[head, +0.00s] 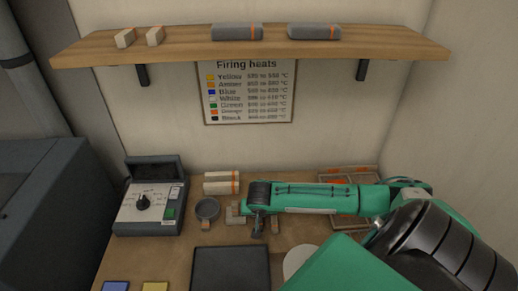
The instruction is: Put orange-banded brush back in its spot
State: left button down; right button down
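I cannot make out an orange-banded brush for certain in the head view. My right gripper (266,226) hangs over the back of the worktable, at the end of a green arm coming in from the right. Its two fingers point down and look apart, with nothing clear between them. A grey stepped block (236,213) is just left of the fingers, and a dark round cup (207,209) is farther left. Whether the fingers touch anything is unclear. The arm hides part of the table behind it. My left gripper is out of view.
Two pale rolls with orange end bands (216,188) lie at the back. A control box (152,203) stands left. A dark panel (230,268), a partly covered white disc (297,262), and blue (115,287) and yellow (155,287) pieces lie in front. A rack (347,170) is back right.

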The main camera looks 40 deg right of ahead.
jog(key=shift+f, duration=0.25)
dwell(0.3)
jog(key=c, duration=1.2)
grip_release()
jog(key=b+v, duration=0.2)
jog(key=v, duration=1.1)
jog(key=shift+s+a+r, duration=0.15)
jog(key=shift+r, duration=0.15)
